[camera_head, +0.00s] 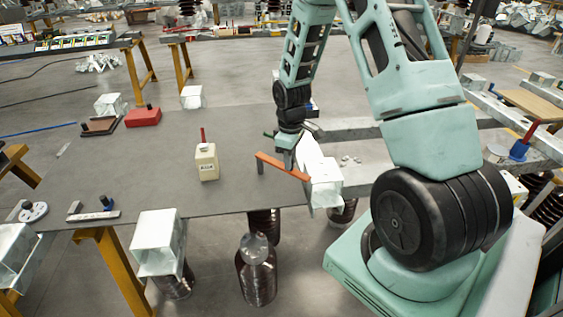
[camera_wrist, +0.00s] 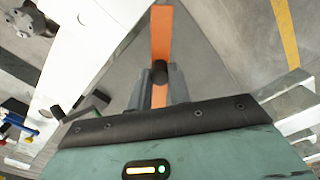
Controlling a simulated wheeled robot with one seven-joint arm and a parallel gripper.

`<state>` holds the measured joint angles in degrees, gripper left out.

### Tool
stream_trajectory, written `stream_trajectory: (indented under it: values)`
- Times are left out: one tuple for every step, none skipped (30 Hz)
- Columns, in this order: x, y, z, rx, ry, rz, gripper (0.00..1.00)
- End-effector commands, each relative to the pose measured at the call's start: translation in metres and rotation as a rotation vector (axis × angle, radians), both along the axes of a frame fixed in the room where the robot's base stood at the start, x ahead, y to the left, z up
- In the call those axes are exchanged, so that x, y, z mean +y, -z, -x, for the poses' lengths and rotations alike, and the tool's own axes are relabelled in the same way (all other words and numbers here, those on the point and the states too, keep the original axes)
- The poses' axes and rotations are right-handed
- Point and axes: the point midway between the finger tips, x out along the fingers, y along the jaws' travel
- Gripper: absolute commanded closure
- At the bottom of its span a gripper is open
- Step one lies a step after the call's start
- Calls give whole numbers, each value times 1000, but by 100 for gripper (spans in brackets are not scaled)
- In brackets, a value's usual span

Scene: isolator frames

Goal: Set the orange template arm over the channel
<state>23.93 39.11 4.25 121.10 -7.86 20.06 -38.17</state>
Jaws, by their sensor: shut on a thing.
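The orange template arm (camera_head: 280,165) is a flat bar with a short downturned left end, beside the pale metal channel (camera_head: 326,172). Its right end reaches the channel's near left edge in the head view; I cannot tell whether it touches. My gripper (camera_head: 287,150) is above the bar, shut on it around its middle. In the wrist view the orange template arm (camera_wrist: 161,35) runs up between the fingers of my gripper (camera_wrist: 160,88), with a dark round knob on it. The channel's white face (camera_wrist: 95,45) lies to the left there. The bar's lower part is hidden by my gripper.
A red box (camera_head: 143,117) lies farther back. Another metal channel piece (camera_head: 157,243) sits at the front edge. The table's middle left is clear.

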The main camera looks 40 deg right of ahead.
Motion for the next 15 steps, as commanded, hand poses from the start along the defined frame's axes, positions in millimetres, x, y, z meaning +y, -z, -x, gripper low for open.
stream_trajectory:
  values:
    - [-7,-3,-2,-2,-41,-1,100]
    - [-10,-3,-2,-2,-69,-1,100]
    - [-15,-3,-4,-1,-108,0,100]
    - [-18,-3,-5,-2,-136,0,100]
    - [-21,-3,-6,-2,-165,-1,100]
    - [-25,-3,-7,-2,-202,-1,100]
    - [-29,-4,-9,-2,-231,0,100]
    - [-32,-4,-11,-3,-260,0,100]
    - [-36,-4,-12,-2,-299,0,100]
    - [-38,-4,-14,-3,-326,-1,100]
    - [-41,-4,-16,-2,-355,0,100]
    - [-45,-4,-18,-2,-391,-1,100]
    - [-48,-4,-20,-2,-419,0,100]
    - [-50,-4,-22,-2,-446,0,100]
    - [-54,-4,-24,-3,-479,-1,100]
